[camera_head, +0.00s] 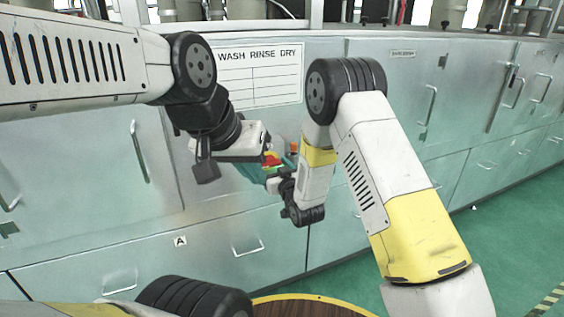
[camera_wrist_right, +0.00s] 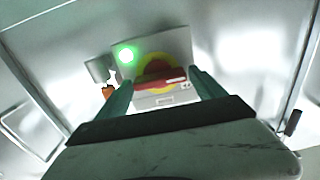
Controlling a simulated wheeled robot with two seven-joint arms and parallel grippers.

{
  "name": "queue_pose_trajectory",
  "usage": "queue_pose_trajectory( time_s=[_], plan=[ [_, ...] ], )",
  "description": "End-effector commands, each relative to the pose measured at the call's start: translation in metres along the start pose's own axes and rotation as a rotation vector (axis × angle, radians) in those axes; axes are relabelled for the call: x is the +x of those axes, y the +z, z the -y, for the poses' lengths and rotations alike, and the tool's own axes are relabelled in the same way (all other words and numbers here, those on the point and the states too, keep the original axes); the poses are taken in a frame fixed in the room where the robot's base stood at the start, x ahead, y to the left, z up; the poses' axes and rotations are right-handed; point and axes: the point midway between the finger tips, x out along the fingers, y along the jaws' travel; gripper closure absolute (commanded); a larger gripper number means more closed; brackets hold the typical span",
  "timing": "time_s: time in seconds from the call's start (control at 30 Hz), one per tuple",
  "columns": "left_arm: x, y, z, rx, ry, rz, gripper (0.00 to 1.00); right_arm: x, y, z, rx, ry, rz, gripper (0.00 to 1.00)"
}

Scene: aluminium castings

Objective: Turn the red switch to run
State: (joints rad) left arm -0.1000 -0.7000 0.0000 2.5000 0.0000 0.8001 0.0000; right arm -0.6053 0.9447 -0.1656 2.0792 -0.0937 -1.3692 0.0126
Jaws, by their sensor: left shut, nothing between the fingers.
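The red switch (camera_head: 271,159) is small in the head view, partly covered by my grippers. In the right wrist view the red switch (camera_wrist_right: 163,84) is a red bar on a yellow disc, on a pale panel. The two teal fingers of my right gripper (camera_wrist_right: 161,82) stand apart at opposite ends of the red bar. I cannot tell whether they press on it. The switch markings are too small to read.
A lit green lamp (camera_wrist_right: 126,54) sits beside the switch, with an orange part (camera_wrist_right: 108,92) nearby. A WASH RINSE DRY sign (camera_head: 262,75) is above. Metal cabinet doors with protruding handles (camera_head: 139,151) surround it. The green floor (camera_head: 500,235) is clear at right.

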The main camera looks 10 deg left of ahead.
Motion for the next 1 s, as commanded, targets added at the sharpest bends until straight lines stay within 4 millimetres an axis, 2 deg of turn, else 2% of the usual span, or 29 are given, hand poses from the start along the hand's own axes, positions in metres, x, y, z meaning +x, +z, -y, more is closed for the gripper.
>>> queue_pose_trajectory(
  time_s=[0.03, 0.23, 0.63, 1.0],
  plan=[
    [0.0, 0.0, 0.0, 0.0, 0.0, 0.0, 1.0, -0.0001, -0.0001, -0.0001, 0.0, 0.0, 0.0, 0.33],
    [0.0, 0.0, 0.0, 0.0, 0.0, 0.0, 1.0, -0.0002, -0.0002, -0.0001, 0.0, 0.0, 0.0, 0.71],
    [0.0, 0.0, 0.0, 0.0, 0.0, 0.0, 1.0, -0.0004, -0.0004, -0.0019, 0.084, 0.003, -0.001, 0.71],
    [0.0, 0.0, 0.0, 0.0, 0.0, 0.0, 1.0, -0.0004, -0.0009, -0.0041, 0.387, 0.005, -0.002, 0.71]
  ],
)
